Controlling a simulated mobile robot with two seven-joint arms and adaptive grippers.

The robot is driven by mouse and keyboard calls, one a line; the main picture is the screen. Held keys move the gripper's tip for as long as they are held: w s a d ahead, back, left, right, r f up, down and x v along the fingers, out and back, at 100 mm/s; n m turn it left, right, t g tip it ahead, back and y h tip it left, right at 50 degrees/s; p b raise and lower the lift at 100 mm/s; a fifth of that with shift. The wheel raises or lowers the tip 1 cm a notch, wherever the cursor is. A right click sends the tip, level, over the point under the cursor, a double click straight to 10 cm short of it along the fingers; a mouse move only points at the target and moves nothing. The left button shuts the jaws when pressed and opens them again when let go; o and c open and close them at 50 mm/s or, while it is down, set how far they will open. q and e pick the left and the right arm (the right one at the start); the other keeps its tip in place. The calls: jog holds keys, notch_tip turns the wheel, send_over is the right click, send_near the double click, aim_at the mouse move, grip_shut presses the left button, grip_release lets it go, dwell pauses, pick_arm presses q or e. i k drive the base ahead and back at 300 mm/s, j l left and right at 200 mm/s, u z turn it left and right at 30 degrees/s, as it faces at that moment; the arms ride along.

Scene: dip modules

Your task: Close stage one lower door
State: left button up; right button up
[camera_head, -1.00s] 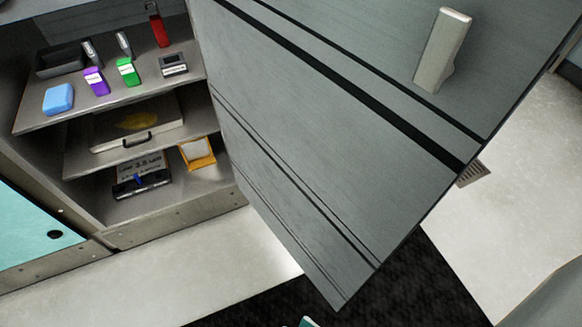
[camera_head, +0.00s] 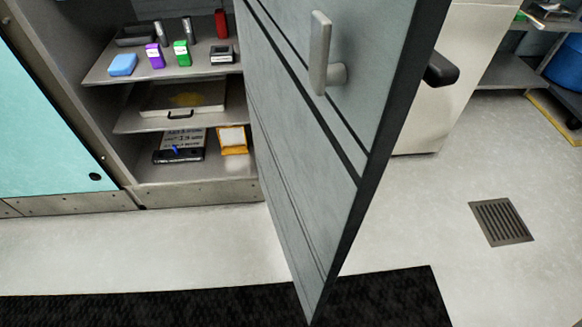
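A grey cabinet door (camera_head: 300,165) stands wide open in the middle of the head view, swung out toward me from the right side of the cabinet. A pale upright handle (camera_head: 320,55) is fixed on its face near the top. The open cabinet (camera_head: 190,192) at the left shows its shelves, with small boxes, a tray and binders inside. Neither of my grippers is in view, and nothing is seen touching the door. The door hides the cabinet's right edge and the floor behind it.
A teal panel (camera_head: 50,120) stands left of the cabinet. A black mat (camera_head: 160,310) lies in front. Pale floor (camera_head: 420,220) is clear to the right, with a drain grate (camera_head: 502,222). A white unit with a black handle (camera_head: 440,68) stands behind the door.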

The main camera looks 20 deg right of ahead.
aim_at(322, 162)
jog(key=l+u, duration=0.1)
jog(key=l, duration=0.3)
jog(key=k+l+u, duration=0.1)
jog(key=l, duration=0.35)
jog(key=k+l+u, duration=0.15)
jog(key=l, duration=0.25)
jog(key=k+l+u, duration=0.1)
jog(key=l, duration=0.25)
